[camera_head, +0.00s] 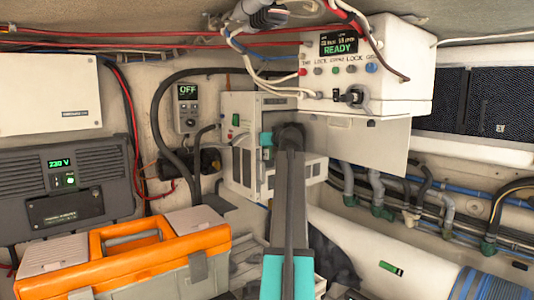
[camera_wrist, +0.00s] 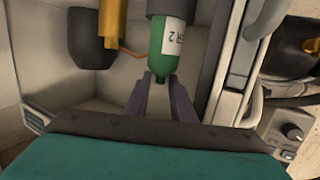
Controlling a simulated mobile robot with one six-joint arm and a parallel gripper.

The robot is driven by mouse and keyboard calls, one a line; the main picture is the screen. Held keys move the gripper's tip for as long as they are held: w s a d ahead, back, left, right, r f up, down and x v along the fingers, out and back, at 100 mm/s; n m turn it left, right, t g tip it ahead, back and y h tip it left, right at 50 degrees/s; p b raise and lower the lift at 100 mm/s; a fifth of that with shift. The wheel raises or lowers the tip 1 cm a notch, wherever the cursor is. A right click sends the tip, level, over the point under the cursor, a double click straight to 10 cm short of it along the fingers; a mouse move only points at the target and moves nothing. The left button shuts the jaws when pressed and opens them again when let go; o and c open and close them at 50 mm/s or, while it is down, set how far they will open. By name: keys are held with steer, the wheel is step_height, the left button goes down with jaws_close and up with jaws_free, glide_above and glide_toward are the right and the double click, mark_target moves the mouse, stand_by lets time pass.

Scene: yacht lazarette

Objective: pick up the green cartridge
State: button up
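The green cartridge (camera_wrist: 172,50) shows at the top of the wrist view, with a white label ending in "R 2". Its far end goes into a dark grey sleeve or holder (camera_wrist: 170,8), and its narrowed green end points towards my gripper (camera_wrist: 162,79). My gripper's two dark purple-grey fingers stand apart, with a light gap between them. The fingertips are at the narrowed end, one on each side. I cannot tell whether they touch it. In the head view my arm hides the gripper, and I cannot make out the cartridge.
A yellow cylinder (camera_wrist: 113,20) and a dark rounded part (camera_wrist: 88,38) hang left of the cartridge. A white control box (camera_head: 365,70) reading READY overhangs my arm. An orange-lidded toolbox (camera_head: 150,255) stands at left. Pipes and hoses (camera_head: 385,190) run along the right wall.

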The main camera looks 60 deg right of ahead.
steer(key=shift+w+d, duration=0.15)
stand_by(0.4)
jaws_close()
steer(key=shift+r, duration=0.1)
